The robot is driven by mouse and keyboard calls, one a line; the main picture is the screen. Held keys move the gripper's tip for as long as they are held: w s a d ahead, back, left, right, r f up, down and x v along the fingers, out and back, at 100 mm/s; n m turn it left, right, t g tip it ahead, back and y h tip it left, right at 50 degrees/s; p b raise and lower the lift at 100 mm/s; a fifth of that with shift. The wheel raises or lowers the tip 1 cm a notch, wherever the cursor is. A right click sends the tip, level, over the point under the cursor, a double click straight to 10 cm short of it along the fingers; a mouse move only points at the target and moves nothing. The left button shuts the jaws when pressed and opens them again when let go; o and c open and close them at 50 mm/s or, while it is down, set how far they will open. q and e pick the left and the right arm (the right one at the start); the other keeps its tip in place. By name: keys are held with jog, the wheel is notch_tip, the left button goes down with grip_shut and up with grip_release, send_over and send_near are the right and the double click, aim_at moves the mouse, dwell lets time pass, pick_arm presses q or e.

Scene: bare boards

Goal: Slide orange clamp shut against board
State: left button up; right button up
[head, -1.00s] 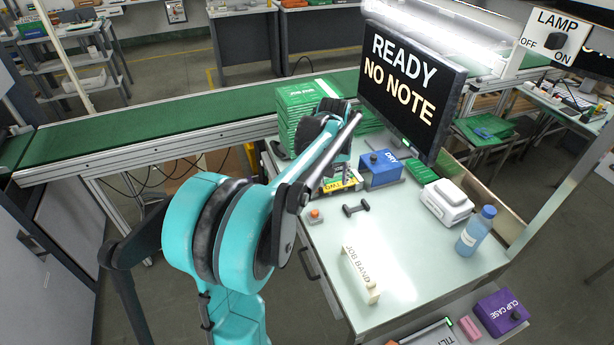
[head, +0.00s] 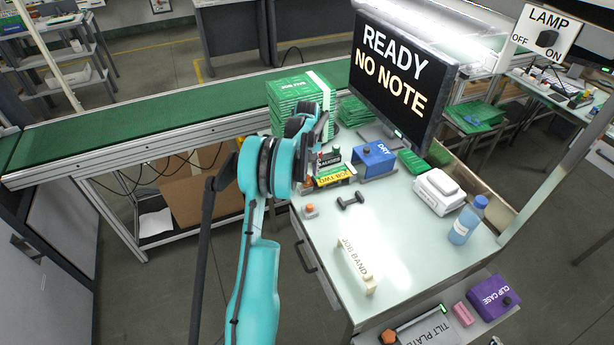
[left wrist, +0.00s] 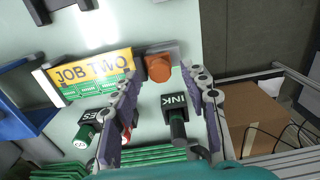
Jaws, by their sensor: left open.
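The orange clamp (left wrist: 158,66) shows in the left wrist view, at the right end of a holder with a yellow JOB TWO label (left wrist: 93,68). A green board (left wrist: 100,84) lies along that label. A small gap seems to separate clamp and board; I cannot tell whether they touch lower down. My left gripper (left wrist: 158,75) is open, with one finger on each side of the clamp in the picture; contact is unclear. In the head view the left gripper (head: 305,170) is beside the JOB TWO holder (head: 334,177) and seems to hide the clamp. My right gripper is not in view.
A black INK block (left wrist: 175,112) and a green-capped item (left wrist: 84,137) stand close to the fingers. On the table are a blue DRY box (head: 374,158), a dumbbell-shaped piece (head: 351,199), an orange button (head: 309,209) and a JOB BAND bar (head: 356,266). Green boards (head: 300,105) are stacked behind.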

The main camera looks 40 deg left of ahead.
pick_arm(q)
jog(key=shift+f, duration=0.6)
jog(key=shift+c, duration=0.3)
